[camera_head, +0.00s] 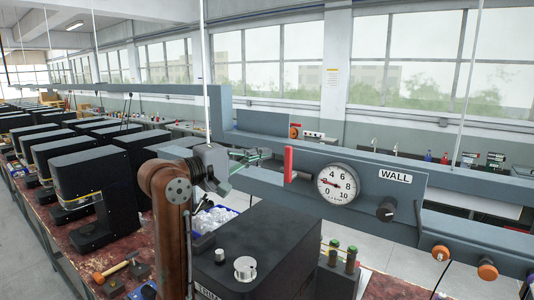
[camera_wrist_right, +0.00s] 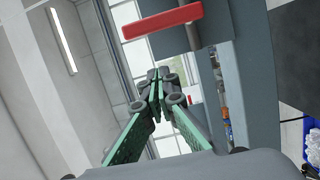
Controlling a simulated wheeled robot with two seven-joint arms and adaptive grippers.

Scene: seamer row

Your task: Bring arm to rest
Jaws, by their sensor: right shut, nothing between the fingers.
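My right gripper (camera_head: 250,157) is raised above the bench near the middle of the head view, with its green-padded fingers pointing right. In the right wrist view its fingertips (camera_wrist_right: 155,85) are together with nothing held between them. A red lever handle (camera_head: 288,163) on the grey rail stands just right of the fingertips in the head view. The handle also shows as a red bar (camera_wrist_right: 175,28) in the wrist view, and the fingers are not closed on it. My left gripper is not in view.
A black machine (camera_head: 262,245) stands below the gripper. A hammer (camera_head: 115,267) lies on the red-brown bench. Black machines line the left.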

